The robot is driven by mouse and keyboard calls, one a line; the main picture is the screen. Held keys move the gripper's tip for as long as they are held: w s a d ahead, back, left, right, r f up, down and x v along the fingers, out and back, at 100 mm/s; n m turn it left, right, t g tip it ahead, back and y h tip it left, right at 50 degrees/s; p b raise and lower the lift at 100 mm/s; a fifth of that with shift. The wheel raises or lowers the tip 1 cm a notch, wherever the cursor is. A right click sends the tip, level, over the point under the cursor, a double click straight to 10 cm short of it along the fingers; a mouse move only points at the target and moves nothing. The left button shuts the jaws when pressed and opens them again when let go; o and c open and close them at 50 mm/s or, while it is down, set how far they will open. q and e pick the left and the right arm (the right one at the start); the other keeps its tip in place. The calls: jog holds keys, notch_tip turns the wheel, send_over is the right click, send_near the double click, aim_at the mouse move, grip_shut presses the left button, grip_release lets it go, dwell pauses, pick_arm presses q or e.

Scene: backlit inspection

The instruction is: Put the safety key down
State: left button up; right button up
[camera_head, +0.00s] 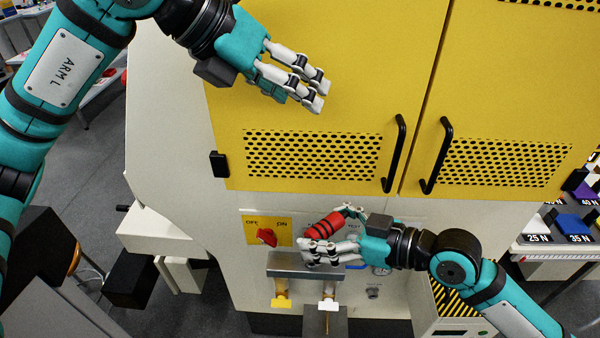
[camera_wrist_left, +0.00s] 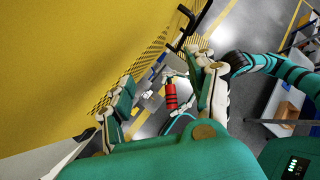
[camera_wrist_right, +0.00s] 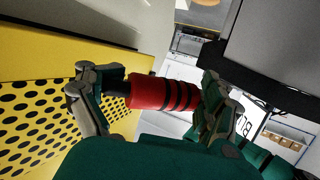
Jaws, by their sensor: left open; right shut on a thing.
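The safety key (camera_head: 322,228) is a red cylinder with dark bands. My right gripper (camera_head: 335,233) is shut on it and holds it in front of the machine's lower panel, above a grey ledge (camera_head: 290,262). In the right wrist view the safety key (camera_wrist_right: 150,92) lies crosswise between the fingers, with a dark end at the left finger. In the left wrist view the key (camera_wrist_left: 171,96) shows upright in the distance. My left gripper (camera_head: 298,82) is open and empty in front of the upper yellow door.
A red knob (camera_head: 266,237) on a yellow OFF/ON plate is left of the key. A yellow tag (camera_head: 281,292) and a white tag (camera_head: 328,296) hang below the ledge. Black door handles (camera_head: 395,153) stick out above. Weight blocks (camera_head: 573,222) stand on a table at right.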

aim_at(329, 219)
pick_arm(q)
jog(key=s+d+f+m+g+y, duration=0.1)
jog(key=d+f, duration=0.1)
jog(key=f, duration=0.5)
jog(key=s+d+f+g+y, duration=0.1)
jog(key=d+f, duration=0.1)
jog(key=f, duration=0.5)
jog(key=s+d+f+m+g+y, duration=0.1)
jog(key=d+f, duration=0.1)
jog(key=f, duration=0.6)
jog(key=shift+d+m, duration=0.2)
jog(key=shift+m, duration=0.1)
jog(key=shift+c, duration=0.2)
jog(key=c, duration=1.1)
grip_shut()
pick_arm(e)
jog(key=o, duration=1.1)
jog(key=shift+c, duration=0.2)
jog(key=shift+d, duration=0.1)
